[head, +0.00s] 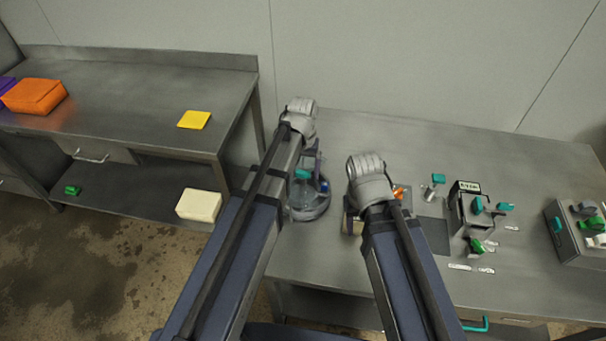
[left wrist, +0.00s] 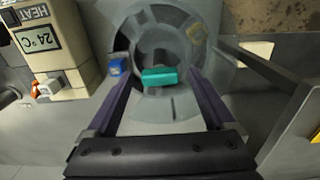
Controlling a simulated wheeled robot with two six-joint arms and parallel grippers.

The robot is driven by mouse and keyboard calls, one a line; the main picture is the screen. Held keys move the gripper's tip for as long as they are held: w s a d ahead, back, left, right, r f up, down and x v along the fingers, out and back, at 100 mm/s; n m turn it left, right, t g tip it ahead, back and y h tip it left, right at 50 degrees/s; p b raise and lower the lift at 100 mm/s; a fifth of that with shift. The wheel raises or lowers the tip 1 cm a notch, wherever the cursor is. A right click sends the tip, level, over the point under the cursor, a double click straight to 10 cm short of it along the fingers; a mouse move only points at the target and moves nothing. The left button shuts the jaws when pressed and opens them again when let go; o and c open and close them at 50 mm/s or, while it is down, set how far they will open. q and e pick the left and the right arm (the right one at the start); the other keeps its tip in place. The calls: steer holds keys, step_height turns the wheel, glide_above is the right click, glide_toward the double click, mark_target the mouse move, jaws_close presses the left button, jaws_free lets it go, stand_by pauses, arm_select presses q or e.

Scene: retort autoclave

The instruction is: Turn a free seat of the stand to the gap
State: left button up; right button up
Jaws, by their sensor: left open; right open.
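The round grey stand (head: 312,212) sits at the left end of the right-hand bench, partly hidden by my left arm. In the left wrist view it is a grey disc (left wrist: 178,106) with a teal bar (left wrist: 160,76) over its middle and a yellowish patch on its rim. A small blue item (left wrist: 117,65) is at its left edge. Which seats are free, and where the gap is, I cannot tell. My left gripper (left wrist: 160,84) is open above the stand, its purple fingers on either side of the teal bar.
A heater box (left wrist: 62,45) reading 24 °C stands beside the stand. Rightward are a black device (head: 468,208) and a grey box (head: 578,238) with teal and green parts. The left bench (head: 130,95) holds an orange block and a yellow pad. The right bench's back is clear.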

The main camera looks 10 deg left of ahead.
arm_select(q)
jaws_close()
stand_by(0.8)
